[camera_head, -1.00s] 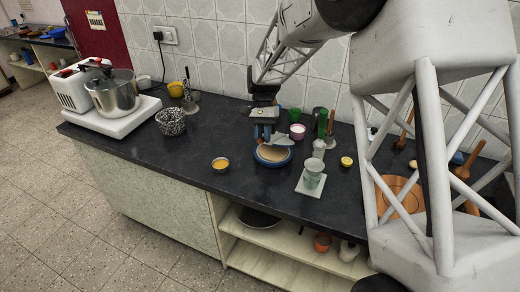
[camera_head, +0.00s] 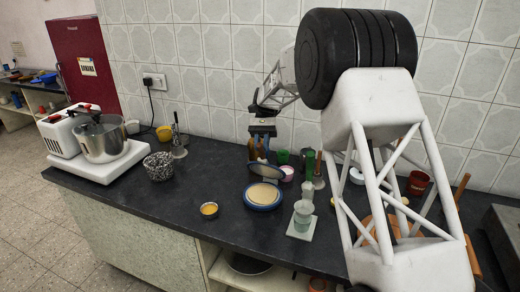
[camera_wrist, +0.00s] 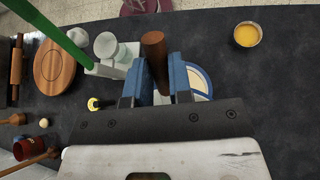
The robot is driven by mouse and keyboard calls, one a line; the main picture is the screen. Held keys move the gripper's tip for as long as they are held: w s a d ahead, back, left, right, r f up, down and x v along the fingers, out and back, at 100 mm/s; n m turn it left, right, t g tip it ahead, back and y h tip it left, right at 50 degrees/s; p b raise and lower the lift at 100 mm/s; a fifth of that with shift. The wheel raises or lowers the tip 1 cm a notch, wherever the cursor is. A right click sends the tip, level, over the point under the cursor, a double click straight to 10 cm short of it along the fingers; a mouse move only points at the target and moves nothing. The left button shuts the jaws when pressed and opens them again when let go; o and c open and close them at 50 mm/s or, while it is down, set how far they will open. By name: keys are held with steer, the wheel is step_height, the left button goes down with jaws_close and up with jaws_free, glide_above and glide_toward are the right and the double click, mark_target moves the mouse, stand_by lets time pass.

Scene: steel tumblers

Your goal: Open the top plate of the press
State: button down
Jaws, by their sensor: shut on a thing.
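The press is round and blue-rimmed, and its base (camera_head: 263,197) lies on the dark counter with a pale tan disc in it. Its top plate (camera_head: 266,171) is raised off the base and tilted up at the back, with a gap in front. My gripper (camera_head: 262,152) is above and behind the base, its blue fingers shut on the brown wooden handle of the press. In the wrist view the handle (camera_wrist: 154,55) stands between the fingers, and part of the blue rim and pale inside of the base (camera_wrist: 200,78) shows behind the right finger. The hinge is hidden.
A small yellow bowl (camera_head: 209,210) is left of the press. A glass on a white tile (camera_head: 300,231), a green bottle (camera_head: 309,165) and cups crowd the right. A speckled bowl (camera_head: 159,166) and a mixer (camera_head: 104,138) stand farther left. Counter between them is clear.

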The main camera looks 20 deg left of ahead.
stand_by(0.3)
steer(key=c, duration=1)
jaws_free()
steer(key=shift+c, duration=0.2)
steer(key=shift+r, duration=0.1)
steer(key=shift+r, duration=1.4)
steer(key=shift+r, duration=0.2)
steer(key=s+d+r, duration=0.1)
steer(key=s+d, duration=0.7)
steer(key=s, duration=0.5)
steer(key=shift+s+d+r, duration=0.2)
steer(key=shift+d+r, duration=0.05)
steer(key=shift+d, duration=0.1)
steer(key=shift+c, duration=0.3)
